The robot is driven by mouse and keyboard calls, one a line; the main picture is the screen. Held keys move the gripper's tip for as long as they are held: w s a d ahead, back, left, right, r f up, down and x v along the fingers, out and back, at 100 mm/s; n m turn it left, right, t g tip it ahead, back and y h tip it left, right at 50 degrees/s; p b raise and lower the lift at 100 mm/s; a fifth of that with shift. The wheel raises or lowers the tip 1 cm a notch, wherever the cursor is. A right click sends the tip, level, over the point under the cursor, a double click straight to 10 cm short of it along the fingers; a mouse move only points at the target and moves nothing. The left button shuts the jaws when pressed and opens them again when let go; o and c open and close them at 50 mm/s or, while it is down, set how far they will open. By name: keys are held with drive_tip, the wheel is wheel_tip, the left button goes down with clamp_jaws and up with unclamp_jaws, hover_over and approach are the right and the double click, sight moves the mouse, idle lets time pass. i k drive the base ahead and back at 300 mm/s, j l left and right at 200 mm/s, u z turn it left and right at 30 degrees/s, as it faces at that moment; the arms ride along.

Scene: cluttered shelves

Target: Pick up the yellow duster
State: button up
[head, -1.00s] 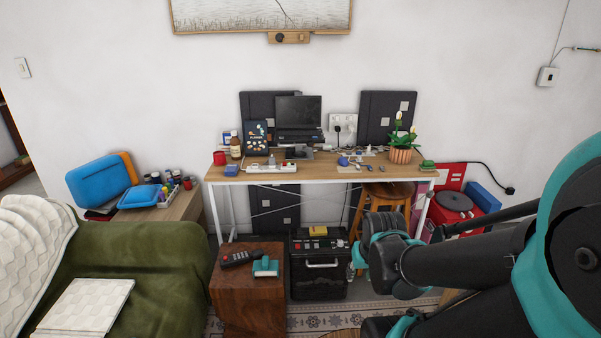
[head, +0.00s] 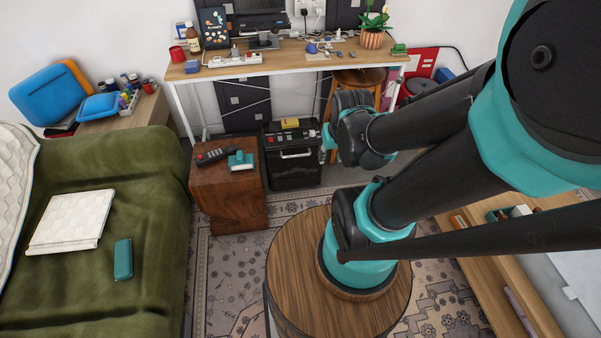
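A small yellow block-like thing (head: 290,122), which looks like the yellow duster, lies on top of a black box with a front handle (head: 292,158). The box stands on the floor under the desk. The yellow thing is small in view, so its details are unclear. My black and teal arm fills the right side and reaches toward the middle. One of its joints shows just right of the black box. I cannot make out gripper fingers, and nothing visible touches the yellow thing.
A wooden side table (head: 228,205) left of the box holds a remote (head: 217,155) and a teal-and-white item (head: 241,161). The cluttered desk (head: 210,72) stands behind. A green sofa (head: 140,200) is at left, and a low wooden shelf (head: 520,270) at right. Patterned rug (head: 222,260) shows between.

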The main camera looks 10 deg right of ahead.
sight(291, 123)
drive_tip(key=i+j+z, duration=0.2)
drive_tip(key=i+j, duration=0.25)
drive_tip(key=i+j+z, duration=0.15)
drive_tip(key=i+j, duration=0.25)
drive_tip(key=j, duration=0.2)
